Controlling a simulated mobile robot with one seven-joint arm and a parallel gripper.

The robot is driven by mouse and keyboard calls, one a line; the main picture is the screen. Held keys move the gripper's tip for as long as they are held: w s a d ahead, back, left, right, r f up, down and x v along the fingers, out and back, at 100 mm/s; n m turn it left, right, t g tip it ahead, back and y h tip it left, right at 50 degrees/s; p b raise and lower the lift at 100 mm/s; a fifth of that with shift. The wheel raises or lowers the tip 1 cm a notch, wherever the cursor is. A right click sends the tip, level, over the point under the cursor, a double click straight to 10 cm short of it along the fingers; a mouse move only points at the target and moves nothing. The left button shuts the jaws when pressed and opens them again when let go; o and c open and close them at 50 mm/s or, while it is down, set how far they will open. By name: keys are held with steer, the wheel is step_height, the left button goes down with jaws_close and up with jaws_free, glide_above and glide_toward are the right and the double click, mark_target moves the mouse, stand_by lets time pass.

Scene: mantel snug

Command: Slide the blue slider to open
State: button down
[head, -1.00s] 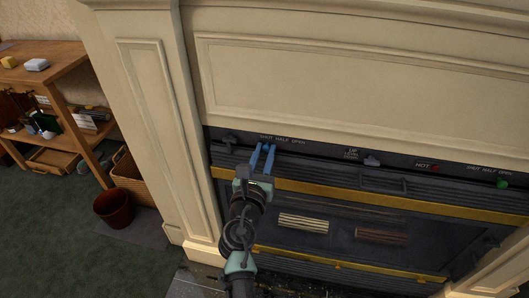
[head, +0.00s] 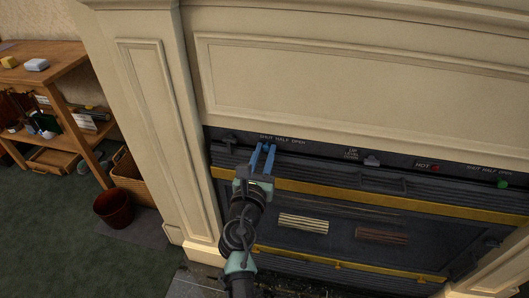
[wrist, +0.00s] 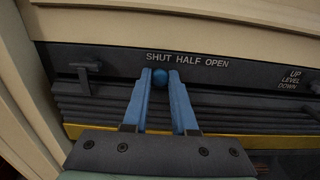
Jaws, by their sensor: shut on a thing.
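The blue slider's round knob (wrist: 160,77) shows in the wrist view between the tips of my gripper (wrist: 161,80). It sits below the label "SHUT HALF OPEN" (wrist: 187,60), under the SHUT–HALF part of the wording. My gripper's two blue fingers are shut on the knob, one on each side. In the head view my gripper (head: 263,152) reaches up to the dark strip at the top left of the fireplace front, and the knob cannot be made out there.
A dark lever (wrist: 86,72) is left of the knob. Further right are a grey "UP LEVEL DOWN" control (head: 371,161), a red "HOT" marker (head: 435,168) and a green knob (head: 503,184) with its own label. A yellow rail (head: 340,192) runs below. The cream mantel (head: 340,85) overhangs above.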

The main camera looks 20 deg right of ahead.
mark_target(298, 148)
steer(key=shift+s, duration=0.1)
steer(key=s+d+p, duration=0.2)
steer(key=d, duration=0.1)
steer(key=s+d, duration=0.1)
steer(key=d, duration=0.1)
steer(key=shift+s+d+r+p, duration=0.1)
steer(key=shift+s+d+p, duration=0.15)
steer(key=shift+p, duration=0.15)
steer(key=shift+s+d, duration=0.25)
steer(key=shift+d, duration=0.1)
steer(key=c, duration=0.7)
jaws_free()
steer(key=shift+s, duration=0.1)
steer(key=shift+a, duration=0.1)
steer(key=shift+s+a, duration=0.15)
steer(key=shift+s, duration=0.05)
steer(key=p+v, duration=0.1)
steer(key=v, duration=1.1)
steer(key=shift+s+p, duration=0.1)
steer(key=shift+p, duration=0.3)
